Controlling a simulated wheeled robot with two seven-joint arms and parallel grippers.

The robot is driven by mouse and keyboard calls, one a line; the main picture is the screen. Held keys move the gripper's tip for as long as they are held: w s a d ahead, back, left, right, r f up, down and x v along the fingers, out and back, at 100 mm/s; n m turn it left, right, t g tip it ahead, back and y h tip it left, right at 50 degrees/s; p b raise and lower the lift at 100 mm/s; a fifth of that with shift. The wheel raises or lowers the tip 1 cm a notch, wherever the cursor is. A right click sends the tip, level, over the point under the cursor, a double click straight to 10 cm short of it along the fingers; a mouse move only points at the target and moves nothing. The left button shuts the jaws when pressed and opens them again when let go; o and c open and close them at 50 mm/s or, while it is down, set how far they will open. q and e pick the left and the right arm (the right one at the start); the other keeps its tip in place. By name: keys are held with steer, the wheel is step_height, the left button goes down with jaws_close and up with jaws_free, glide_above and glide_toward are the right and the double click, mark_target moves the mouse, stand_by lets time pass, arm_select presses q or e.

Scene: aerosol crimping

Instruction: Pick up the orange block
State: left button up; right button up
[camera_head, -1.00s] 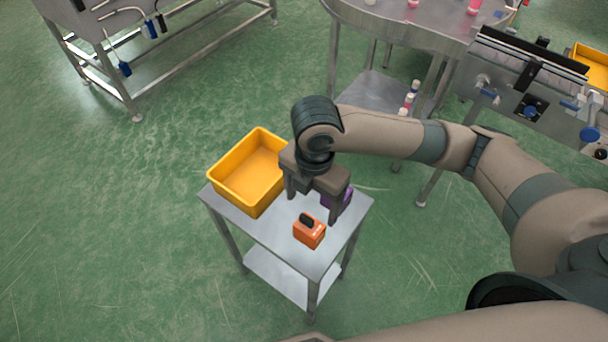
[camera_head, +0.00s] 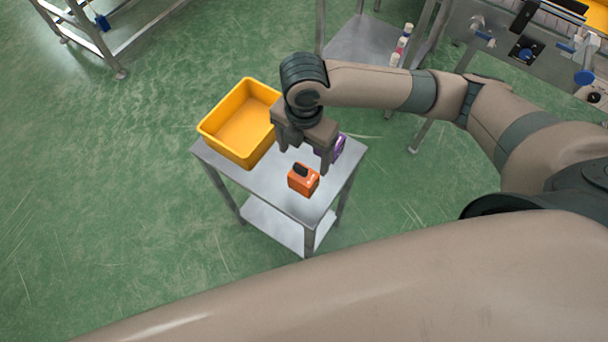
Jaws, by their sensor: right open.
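The orange block (camera_head: 303,182), with a black handle-like part on top, stands on the small metal table (camera_head: 270,181) near its front right side. My right gripper (camera_head: 304,160) is open, its fingers pointing down above the table, just behind and over the orange block. It looks empty; I cannot tell its exact height above the block. A purple block (camera_head: 338,147) stands behind the right finger and is partly hidden by it. My left gripper is not in view; a large arm link of mine crosses the bottom of the picture.
A yellow bin (camera_head: 240,130) sits open and empty on the left part of the table. A lower shelf (camera_head: 270,222) is under the tabletop. Metal machinery (camera_head: 530,45) stands at the upper right.

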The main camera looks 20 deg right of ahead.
mark_target(304, 168)
step_height(304, 168, down, 14)
steer(key=shift+p, duration=1.2)
steer(key=c, duration=1.3)
steer(key=shift+r, duration=0.1)
steer(key=shift+c, duration=0.2)
steer(key=shift+r+p, duration=0.2)
steer(key=shift+p, duration=0.1)
steer(key=shift+r+p, duration=3.35)
steer(key=shift+p, duration=0.25)
steer(key=shift+r, duration=0.3)
steer(key=shift+r, duration=0.7)
steer(key=shift+w+r, duration=0.1)
steer(key=shift+r, duration=0.1)
